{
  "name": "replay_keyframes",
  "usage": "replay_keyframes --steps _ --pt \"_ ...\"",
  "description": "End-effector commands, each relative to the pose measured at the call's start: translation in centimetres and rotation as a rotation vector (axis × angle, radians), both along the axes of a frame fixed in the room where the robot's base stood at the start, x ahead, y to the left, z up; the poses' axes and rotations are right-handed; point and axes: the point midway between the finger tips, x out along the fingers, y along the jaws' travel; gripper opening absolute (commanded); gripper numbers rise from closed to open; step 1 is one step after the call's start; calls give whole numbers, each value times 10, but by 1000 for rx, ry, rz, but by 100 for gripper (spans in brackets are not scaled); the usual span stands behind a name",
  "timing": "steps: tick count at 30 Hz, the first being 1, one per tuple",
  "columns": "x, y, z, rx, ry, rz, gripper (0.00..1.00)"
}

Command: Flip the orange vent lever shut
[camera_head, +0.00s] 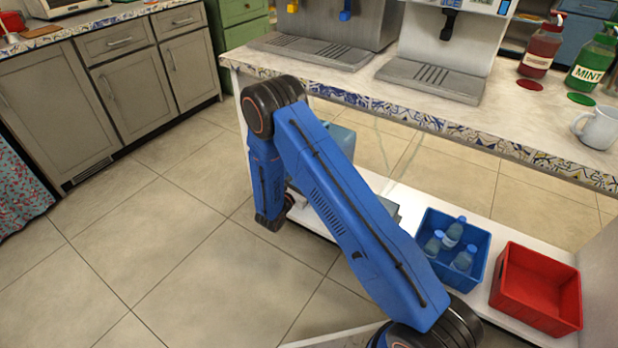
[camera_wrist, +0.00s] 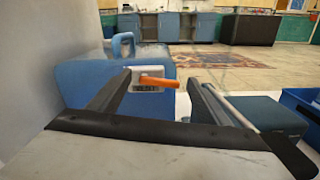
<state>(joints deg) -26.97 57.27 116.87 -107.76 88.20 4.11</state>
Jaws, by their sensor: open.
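The orange vent lever (camera_wrist: 160,81) shows in the wrist view on a light plate (camera_wrist: 144,88) on the front of a blue box-like unit (camera_wrist: 85,82). The lever points right, nearly level with a slight droop. My gripper (camera_wrist: 160,80) is open, with one dark finger on each side of the lever in the picture. I cannot tell whether a finger touches it. In the head view my blue arm hides the lever and my fingertips. Part of the blue unit (camera_head: 341,138) shows behind my arm.
The unit stands on a low white shelf under a tiled counter (camera_head: 345,90). A blue crate with bottles (camera_head: 474,276) and a red crate (camera_head: 537,290) stand to the right. A pale wall (camera_wrist: 45,60) is close on the left in the wrist view. The floor left is clear.

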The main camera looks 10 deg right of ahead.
Motion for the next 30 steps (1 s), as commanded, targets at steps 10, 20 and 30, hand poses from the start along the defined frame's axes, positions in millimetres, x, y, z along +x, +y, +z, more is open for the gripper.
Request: replay_keyframes --steps 10,20,30 --pt "0 0 0 0 0 0 47" --pt "0 0 2 -38 38 -1 30" --pt "0 1 5 -130 131 0 30"
